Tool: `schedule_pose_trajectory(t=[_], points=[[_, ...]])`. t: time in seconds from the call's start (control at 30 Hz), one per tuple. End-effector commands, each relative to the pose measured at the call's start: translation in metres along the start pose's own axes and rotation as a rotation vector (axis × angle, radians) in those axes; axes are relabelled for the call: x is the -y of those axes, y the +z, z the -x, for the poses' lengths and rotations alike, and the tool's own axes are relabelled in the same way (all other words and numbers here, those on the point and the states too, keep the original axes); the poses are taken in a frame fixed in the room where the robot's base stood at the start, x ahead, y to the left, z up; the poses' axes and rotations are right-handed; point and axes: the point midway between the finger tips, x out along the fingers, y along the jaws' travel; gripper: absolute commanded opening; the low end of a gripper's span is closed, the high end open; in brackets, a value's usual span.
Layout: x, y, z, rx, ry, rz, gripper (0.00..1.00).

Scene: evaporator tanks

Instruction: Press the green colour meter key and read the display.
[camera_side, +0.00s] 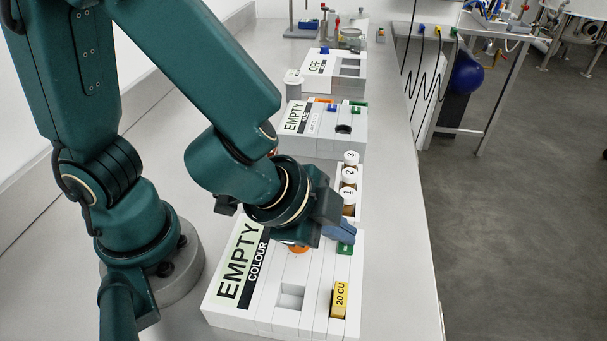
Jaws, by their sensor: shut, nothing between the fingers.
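The colour meter (222,305) is a white box in the front of the view, with a black strip lettered COLOUR. Its display (238,262) reads EMPTY. The green key (346,249) is at the meter's back right, partly hidden by my gripper. My gripper (343,235) is shut and empty, with its blue-grey fingertips right at the green key. I cannot tell whether they touch it or press it down. An orange key (298,248) shows to the left, partly under my gripper. The square well (291,297) in the meter's top looks empty.
A yellow block marked 20 CU (340,300) sits at the meter's right. Behind my gripper a white rack (357,205) holds numbered vials (348,192). Farther back stand another meter (318,145) reading EMPTY and one (334,85) reading OFF. The bench's right strip (395,240) is clear.

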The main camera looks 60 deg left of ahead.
Motion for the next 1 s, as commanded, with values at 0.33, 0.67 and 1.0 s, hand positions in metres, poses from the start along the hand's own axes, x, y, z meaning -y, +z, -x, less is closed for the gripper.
schedule_pose_trajectory(t=[0.33, 0.67, 1.0], points=[[-0.0022, 0.0021, -0.0034, 0.001, 0.001, -0.002, 0.00], [-0.0028, 0.0027, -0.0047, 0.001, 0.000, -0.001, 0.00], [0.0026, -0.0019, 0.0032, -0.001, -0.003, 0.005, 0.00]])
